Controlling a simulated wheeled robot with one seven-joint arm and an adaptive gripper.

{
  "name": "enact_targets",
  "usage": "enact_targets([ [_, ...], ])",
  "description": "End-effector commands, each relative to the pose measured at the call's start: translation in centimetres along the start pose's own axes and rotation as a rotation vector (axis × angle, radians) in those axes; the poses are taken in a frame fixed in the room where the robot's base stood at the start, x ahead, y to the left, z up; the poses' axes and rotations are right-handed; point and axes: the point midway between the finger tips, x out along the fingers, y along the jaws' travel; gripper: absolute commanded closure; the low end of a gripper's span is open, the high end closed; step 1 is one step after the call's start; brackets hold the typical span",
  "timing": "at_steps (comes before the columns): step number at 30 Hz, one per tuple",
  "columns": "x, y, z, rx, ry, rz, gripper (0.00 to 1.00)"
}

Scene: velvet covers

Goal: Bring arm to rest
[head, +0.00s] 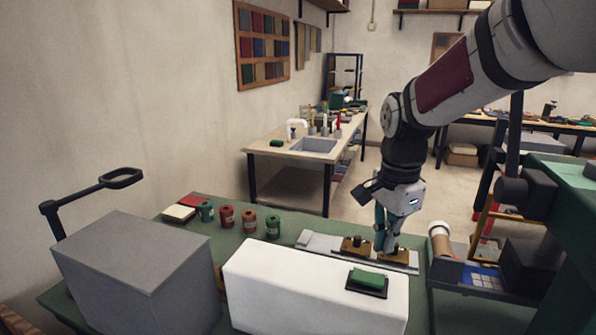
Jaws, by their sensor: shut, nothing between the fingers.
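My arm reaches in from the upper right of the head view and bends down at the wrist. My gripper (386,246) points down over the green work table (180,226), its fingers shut with nothing visible between them. Its tips are at or just above a grey rail (320,243) that bears brass-coloured blocks with dark knobs (356,245). I cannot tell whether the tips touch a block. A white box (300,290) stands in front of the rail. A green block (368,277) lies on a dark pad on the white box.
A large grey box (135,275) fills the near left. Several small cans (249,221) stand in a row behind the white box. A green machine (565,210) stands at the right, by a cream roll (440,235). A sink table (275,150) is farther back.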

Motion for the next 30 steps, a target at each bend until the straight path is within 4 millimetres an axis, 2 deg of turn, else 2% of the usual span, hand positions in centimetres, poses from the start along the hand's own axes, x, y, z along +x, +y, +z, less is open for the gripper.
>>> enact_targets([
  [1, -1.5, 1.2, 0.4, -0.07, 0.016, -0.027, 1.0],
  [6, -4.9, 5.4, 1.6, -0.34, 0.072, -0.098, 1.0],
  [12, -7.4, 10.6, 3.2, -0.654, 0.151, -0.17, 1.0],
  [16, -8.2, 13.9, 4.2, -0.854, 0.213, -0.212, 1.0],
  [21, -8.3, 17.4, 5.3, -1.078, 0.289, -0.249, 1.0],
  [25, -8.1, 18.9, 5.8, -1.187, 0.33, -0.264, 1.0],
  [30, -7.9, 19.6, 6.0, -1.241, 0.35, -0.269, 1.0],
])
